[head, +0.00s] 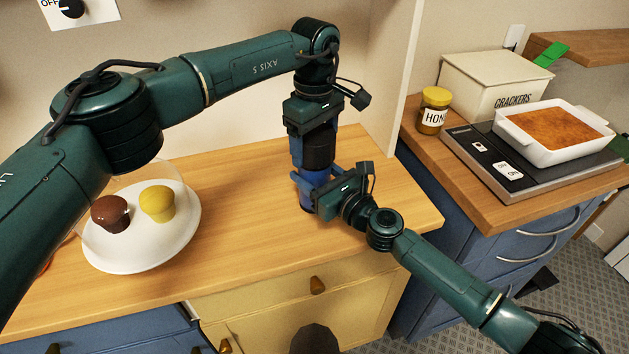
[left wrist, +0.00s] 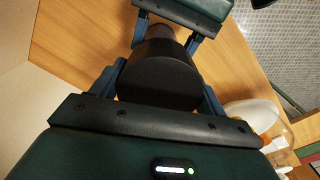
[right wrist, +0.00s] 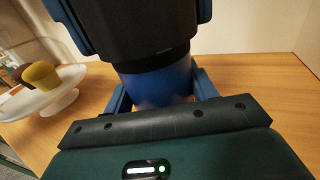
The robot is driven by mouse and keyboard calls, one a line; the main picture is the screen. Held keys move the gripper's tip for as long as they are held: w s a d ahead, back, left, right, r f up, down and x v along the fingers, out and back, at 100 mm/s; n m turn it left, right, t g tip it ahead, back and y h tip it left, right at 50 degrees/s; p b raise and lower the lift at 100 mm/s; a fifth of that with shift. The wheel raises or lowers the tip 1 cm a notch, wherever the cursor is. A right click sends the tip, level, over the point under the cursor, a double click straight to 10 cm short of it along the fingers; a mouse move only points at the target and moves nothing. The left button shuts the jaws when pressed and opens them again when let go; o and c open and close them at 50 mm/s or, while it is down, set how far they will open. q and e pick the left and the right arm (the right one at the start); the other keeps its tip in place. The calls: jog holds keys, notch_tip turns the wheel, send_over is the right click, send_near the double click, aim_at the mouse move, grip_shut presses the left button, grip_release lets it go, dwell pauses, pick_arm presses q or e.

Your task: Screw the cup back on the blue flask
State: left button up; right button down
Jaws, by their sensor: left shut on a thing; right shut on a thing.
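The blue flask (head: 307,196) stands upright on the wooden counter, right of the plate. Its blue body also shows in the right wrist view (right wrist: 155,86). The black cup (head: 319,151) sits over the flask's top, in line with it; I cannot tell whether the thread is engaged. My left gripper (head: 316,145) comes from above and is shut on the cup, which fills the middle of the left wrist view (left wrist: 160,78). My right gripper (head: 314,188) comes from the front right, low down, and is shut on the flask's body. The fingers partly hide both.
A white plate (head: 130,262) with a brown and a yellow muffin stands on the left, apparently under a clear dome. The counter (head: 250,225) between is clear. At right, a honey jar (head: 433,111), crackers box (head: 488,85) and baking dish (head: 553,150) stand on another counter.

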pick_arm(q)
jog(key=m, duration=0.5)
jog(key=shift+m, duration=0.4)
jog(key=o, duration=1.1)
jog(key=shift+r, duration=2.25)
jog(key=shift+c, duration=0.7)
